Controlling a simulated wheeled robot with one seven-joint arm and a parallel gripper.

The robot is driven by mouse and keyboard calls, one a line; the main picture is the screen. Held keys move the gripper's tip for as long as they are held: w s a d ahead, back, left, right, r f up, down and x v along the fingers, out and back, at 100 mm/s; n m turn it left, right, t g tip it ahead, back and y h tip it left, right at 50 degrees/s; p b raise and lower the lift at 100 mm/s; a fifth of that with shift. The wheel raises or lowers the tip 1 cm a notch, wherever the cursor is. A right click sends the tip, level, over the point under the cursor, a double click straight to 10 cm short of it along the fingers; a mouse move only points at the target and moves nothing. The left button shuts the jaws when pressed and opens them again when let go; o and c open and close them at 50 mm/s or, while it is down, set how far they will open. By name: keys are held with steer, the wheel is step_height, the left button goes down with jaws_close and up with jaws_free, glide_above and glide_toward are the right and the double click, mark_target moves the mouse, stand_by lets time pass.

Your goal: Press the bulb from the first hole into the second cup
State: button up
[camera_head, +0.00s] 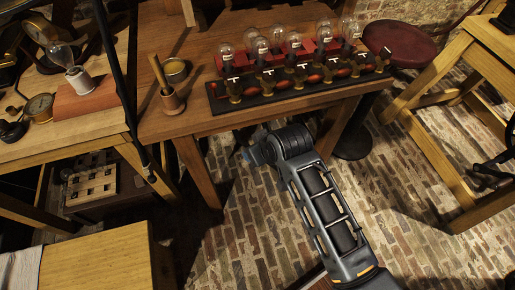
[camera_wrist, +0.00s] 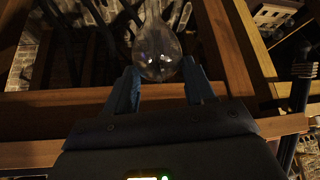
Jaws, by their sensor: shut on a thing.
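My gripper (camera_wrist: 160,84) is shut on a clear glass bulb (camera_wrist: 157,52), held between its two blue fingers in the wrist view. In the head view my gripper (camera_head: 246,155) hangs in front of the bench's front edge, below the tabletop; the bulb cannot be made out there. A dark strip with several brass cups (camera_head: 267,83) and red parts lies along the front of the bench, above and right of my gripper. A pale block with several holes (camera_head: 92,186) sits on a low shelf at left; I cannot tell which hole is empty.
Several glass bulbs (camera_head: 262,47) stand in a row behind the cups. The bench edge and legs are close to my gripper. A red stool (camera_head: 402,44) stands at right.

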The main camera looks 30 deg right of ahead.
step_height(320, 180, up, 8)
steer(key=p, duration=0.6)
steer(key=shift+f, duration=0.1)
steer(key=shift+a+f, duration=0.1)
